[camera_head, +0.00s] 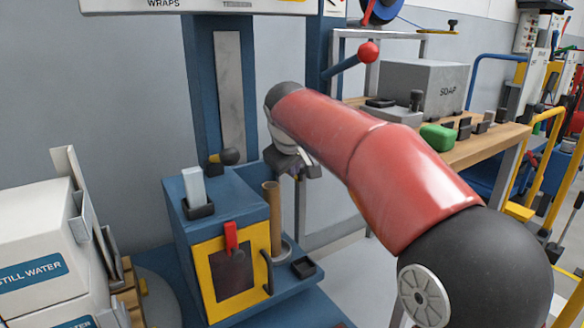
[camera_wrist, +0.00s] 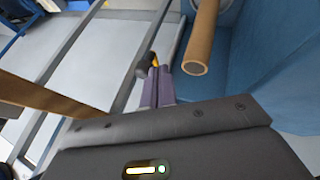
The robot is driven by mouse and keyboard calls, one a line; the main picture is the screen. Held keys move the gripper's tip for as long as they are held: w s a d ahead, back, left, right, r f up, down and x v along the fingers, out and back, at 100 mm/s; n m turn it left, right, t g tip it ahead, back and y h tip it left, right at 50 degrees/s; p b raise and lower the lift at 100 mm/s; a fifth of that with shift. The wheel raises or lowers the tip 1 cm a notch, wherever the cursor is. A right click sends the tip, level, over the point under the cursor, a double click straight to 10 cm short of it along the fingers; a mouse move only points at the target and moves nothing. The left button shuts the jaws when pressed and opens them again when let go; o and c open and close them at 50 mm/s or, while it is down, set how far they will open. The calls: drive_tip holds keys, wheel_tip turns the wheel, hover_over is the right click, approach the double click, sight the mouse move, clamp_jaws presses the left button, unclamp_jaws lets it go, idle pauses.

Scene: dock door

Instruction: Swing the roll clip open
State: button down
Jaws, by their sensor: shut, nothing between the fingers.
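A short lever with a dark round knob (camera_head: 229,156) and a yellow base sticks out behind the blue cabinet's top; I take it to be the roll clip. In the wrist view, a dark knob (camera_wrist: 144,68) with yellow beside it shows right by my fingertips (camera_wrist: 160,72); I cannot tell whether they touch. A brown cardboard tube (camera_head: 272,218) stands upright beside the cabinet, and its end (camera_wrist: 198,45) shows in the wrist view. My gripper (camera_head: 292,166) is shut and empty, above and right of the tube. Its fingertips are unclear in the head view.
The blue cabinet (camera_head: 190,240) has a yellow-framed door with a red latch (camera_head: 231,238). A white block (camera_head: 194,185) sits in a black holder on top. White cartons (camera_head: 40,245) stack at left. A wooden bench (camera_head: 480,148) stands at right. A blue column rises behind.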

drive_tip(key=shift+w+d+r+n+y+p, duration=0.1)
drive_tip(key=shift+w+d+n+y+p, duration=0.15)
drive_tip(key=shift+d+n+p, duration=0.2)
drive_tip(key=shift+w+d+r+n+y+p, duration=0.15)
drive_tip(key=shift+d+n+y+p, duration=0.15)
drive_tip(key=shift+d, duration=0.25)
drive_tip(key=shift+n+y, duration=0.35)
drive_tip(key=shift+n, duration=0.4)
drive_tip(key=shift+w+d+f+p, duration=0.1)
drive_tip(key=shift+w+d+p, duration=0.6)
drive_tip(key=shift+d, duration=0.2)
drive_tip(key=shift+w+d+f+p, duration=0.1)
drive_tip(key=shift+w+d+p, duration=0.45)
drive_tip(key=shift+w+d, duration=0.3)
drive_tip(key=shift+s+d, duration=0.1)
